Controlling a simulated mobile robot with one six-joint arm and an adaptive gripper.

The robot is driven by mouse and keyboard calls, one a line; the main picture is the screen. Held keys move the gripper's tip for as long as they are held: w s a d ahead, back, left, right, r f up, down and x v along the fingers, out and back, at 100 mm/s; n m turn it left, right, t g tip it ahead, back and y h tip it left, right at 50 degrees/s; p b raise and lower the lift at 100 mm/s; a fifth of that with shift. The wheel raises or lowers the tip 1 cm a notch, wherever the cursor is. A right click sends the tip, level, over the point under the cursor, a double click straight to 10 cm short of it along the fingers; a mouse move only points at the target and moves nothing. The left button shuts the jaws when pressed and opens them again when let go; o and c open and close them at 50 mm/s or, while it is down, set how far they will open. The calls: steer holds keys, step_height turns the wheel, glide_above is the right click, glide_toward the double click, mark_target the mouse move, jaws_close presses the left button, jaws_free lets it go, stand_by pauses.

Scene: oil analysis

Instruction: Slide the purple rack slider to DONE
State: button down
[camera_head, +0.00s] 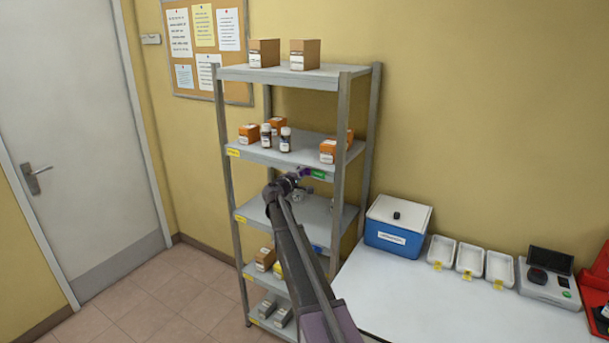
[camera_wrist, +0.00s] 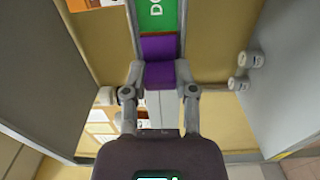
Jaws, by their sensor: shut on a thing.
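The purple slider (camera_wrist: 159,73) is on a grey rail along the shelf edge, between the two fingertips of my gripper (camera_wrist: 160,75). My gripper is shut on it. In the head view, my gripper (camera_head: 292,183) is at the front of the rack's second shelf from the top, largely covering the slider, with a bit of purple (camera_head: 304,171) showing left of the green panel (camera_head: 319,174).
The grey rack (camera_head: 345,120) holds orange boxes, brown bottles (camera_head: 285,139) and cardboard boxes. Its front-right post stands right of my gripper. A white table with a blue cooler (camera_head: 393,240) and white trays (camera_head: 469,257) is to the right. Floor at left is clear.

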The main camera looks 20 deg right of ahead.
steer(key=shift+w+r, duration=0.1)
steer(key=shift+w, duration=0.2)
steer(key=c, duration=0.6)
jaws_free()
steer(key=shift+o, duration=1)
steer(key=shift+s, duration=0.15)
steer(key=v, duration=1.2)
